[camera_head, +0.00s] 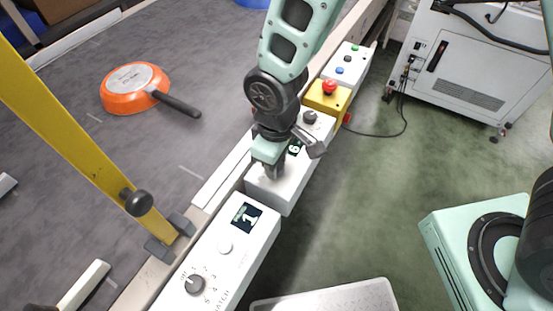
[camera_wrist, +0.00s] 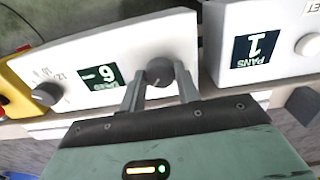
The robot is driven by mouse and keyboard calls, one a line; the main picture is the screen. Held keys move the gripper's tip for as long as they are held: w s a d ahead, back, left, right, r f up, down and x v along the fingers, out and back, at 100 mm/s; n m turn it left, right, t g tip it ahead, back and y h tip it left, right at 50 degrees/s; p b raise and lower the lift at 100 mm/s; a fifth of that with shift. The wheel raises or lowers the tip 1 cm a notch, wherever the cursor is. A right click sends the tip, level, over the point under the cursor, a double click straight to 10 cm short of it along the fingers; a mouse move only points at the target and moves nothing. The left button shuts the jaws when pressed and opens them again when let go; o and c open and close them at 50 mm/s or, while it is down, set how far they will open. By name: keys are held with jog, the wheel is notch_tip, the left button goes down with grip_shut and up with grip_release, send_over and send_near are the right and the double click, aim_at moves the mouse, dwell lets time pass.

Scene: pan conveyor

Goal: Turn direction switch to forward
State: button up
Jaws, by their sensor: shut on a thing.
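The direction switch appears to be the dark round knob (camera_wrist: 160,72) at one end of the white speed box (camera_wrist: 118,50). In the wrist view my gripper (camera_wrist: 160,90) has a finger on each side of this knob and is shut on it. In the head view my gripper (camera_head: 272,165) points down at the near end of the speed box (camera_head: 285,190) and mostly hides the knob. The knob's direction markings cannot be read. The speed display (camera_wrist: 102,78) is lit, with a digit and a short bar.
A second dark knob (camera_head: 310,117) with number marks sits on the speed box's far end. Beyond it is a yellow box with a red button (camera_head: 329,86). A white pans box (camera_head: 262,222) stands nearer. An orange pan (camera_head: 133,85) lies on the grey conveyor (camera_head: 215,60).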

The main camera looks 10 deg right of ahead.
jog(key=o, duration=1)
notch_tip(320, 180, up, 18)
jog(key=shift+f+p, duration=0.25)
jog(key=shift+p, duration=0.2)
